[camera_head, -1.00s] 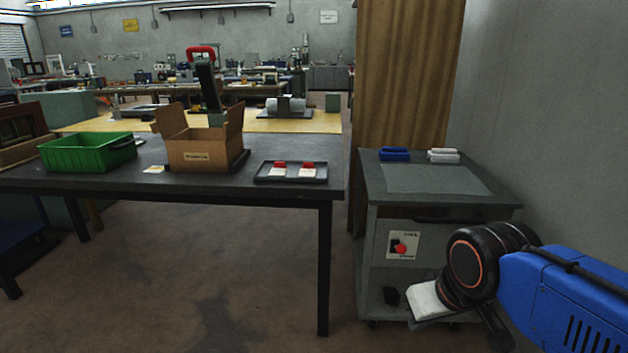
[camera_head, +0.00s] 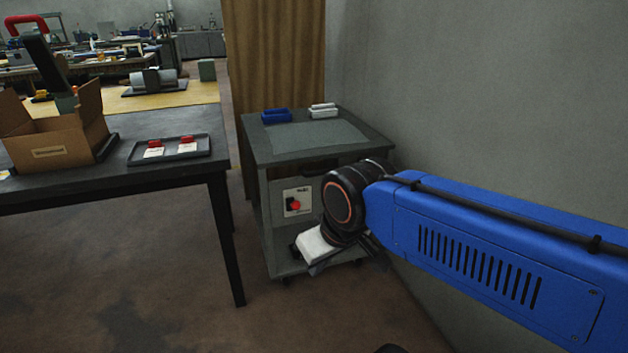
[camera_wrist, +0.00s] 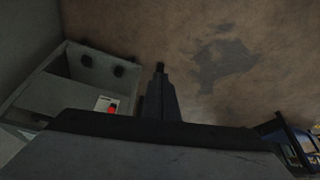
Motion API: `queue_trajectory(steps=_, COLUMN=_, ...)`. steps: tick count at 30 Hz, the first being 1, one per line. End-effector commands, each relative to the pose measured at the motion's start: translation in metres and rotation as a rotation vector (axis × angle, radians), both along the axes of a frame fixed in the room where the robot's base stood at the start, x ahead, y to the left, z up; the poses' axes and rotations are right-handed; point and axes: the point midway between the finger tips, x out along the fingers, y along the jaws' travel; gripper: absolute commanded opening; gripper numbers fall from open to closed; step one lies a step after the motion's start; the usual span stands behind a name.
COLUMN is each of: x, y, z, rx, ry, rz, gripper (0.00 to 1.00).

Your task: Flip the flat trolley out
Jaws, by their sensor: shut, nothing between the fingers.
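No flat trolley can be clearly made out in either view. The only wheeled thing I see is a grey cabinet (camera_head: 318,170) on small casters, right of the table in the head view. Its front has a white panel with a red knob (camera_head: 295,204); it also shows at left in the wrist view (camera_wrist: 92,72). My gripper (camera_wrist: 160,68) is shut and empty, with bare floor beyond its tips. In the head view my wrist overlaps the cabinet's lower front; I cannot tell the distance between them.
A dark table (camera_head: 190,174) holds an open cardboard box (camera_head: 52,140) and a black tray (camera_head: 135,158). A blue bin (camera_head: 277,116) and a white bin (camera_head: 323,110) sit on the cabinet. A brown curtain (camera_head: 275,60) and a grey wall (camera_head: 470,80) stand behind. The floor in front is clear.

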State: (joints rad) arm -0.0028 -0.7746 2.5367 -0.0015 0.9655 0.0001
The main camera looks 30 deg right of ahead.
Motion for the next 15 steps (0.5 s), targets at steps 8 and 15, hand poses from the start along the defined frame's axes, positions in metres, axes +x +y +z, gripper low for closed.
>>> queue_trajectory(steps=8, x=0.015, y=-0.004, z=0.010, rx=0.000, ry=0.004, rz=-0.012, gripper=0.00)
queue_trajectory(steps=15, x=0.063, y=-0.019, z=0.038, rx=0.000, ry=0.013, rz=-0.047, gripper=0.00)
